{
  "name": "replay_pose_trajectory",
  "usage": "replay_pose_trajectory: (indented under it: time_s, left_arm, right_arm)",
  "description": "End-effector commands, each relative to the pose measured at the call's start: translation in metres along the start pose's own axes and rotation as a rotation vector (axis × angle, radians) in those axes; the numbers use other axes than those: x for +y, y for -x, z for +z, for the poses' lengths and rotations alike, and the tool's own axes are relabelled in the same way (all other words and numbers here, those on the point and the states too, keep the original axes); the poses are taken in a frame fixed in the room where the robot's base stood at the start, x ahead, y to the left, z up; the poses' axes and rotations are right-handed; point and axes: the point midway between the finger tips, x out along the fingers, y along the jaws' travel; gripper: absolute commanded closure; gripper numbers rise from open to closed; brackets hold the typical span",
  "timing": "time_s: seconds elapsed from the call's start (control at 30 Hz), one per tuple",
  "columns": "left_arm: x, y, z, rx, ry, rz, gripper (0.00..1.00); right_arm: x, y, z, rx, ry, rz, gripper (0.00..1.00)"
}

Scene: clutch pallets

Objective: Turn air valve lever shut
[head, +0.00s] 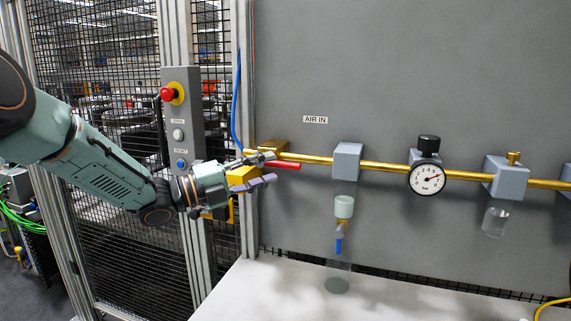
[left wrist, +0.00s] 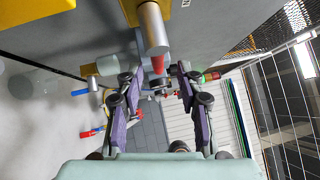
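The air valve's red lever (head: 284,165) sticks out to the right just below the brass pipe (head: 385,167), near the left end of the pipe, under the AIR IN label (head: 315,119). My left gripper (head: 269,168) reaches in from the left, with its fingers beside the lever. In the left wrist view the two purple-grey fingers (left wrist: 156,84) are spread apart. A red piece (left wrist: 158,64), which looks like the lever, shows between and just beyond their tips. I see no firm contact. The valve body is partly hidden by the gripper. My right gripper is out of view.
A control box (head: 183,115) with a red stop button (head: 168,94) is on the post above my left arm. A blue hose (head: 236,105) hangs nearby. To the right are a grey block (head: 346,160), a pressure gauge (head: 429,179) and a filter bowl (head: 337,284).

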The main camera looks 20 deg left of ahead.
Motion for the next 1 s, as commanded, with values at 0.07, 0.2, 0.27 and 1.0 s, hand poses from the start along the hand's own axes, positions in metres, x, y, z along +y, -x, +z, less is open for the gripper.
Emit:
replay_pose_trajectory:
  time_s: [0.07,0.2,0.27,1.0]
  left_arm:
    - [0.0,-0.013,-0.001,0.004,-0.002,0.003,0.63]
    - [0.0,-0.03,-0.001,0.003,-0.002,0.003,0.63]
    - [0.0,-0.036,-0.001,0.002,-0.001,0.002,0.63]
    - [0.001,-0.05,-0.001,0.001,0.001,-0.001,0.89]
  right_arm:
    - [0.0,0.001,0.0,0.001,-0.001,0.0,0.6]
    - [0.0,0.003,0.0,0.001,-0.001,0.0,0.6]
    - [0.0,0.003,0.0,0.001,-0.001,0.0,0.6]
    - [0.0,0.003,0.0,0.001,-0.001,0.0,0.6]
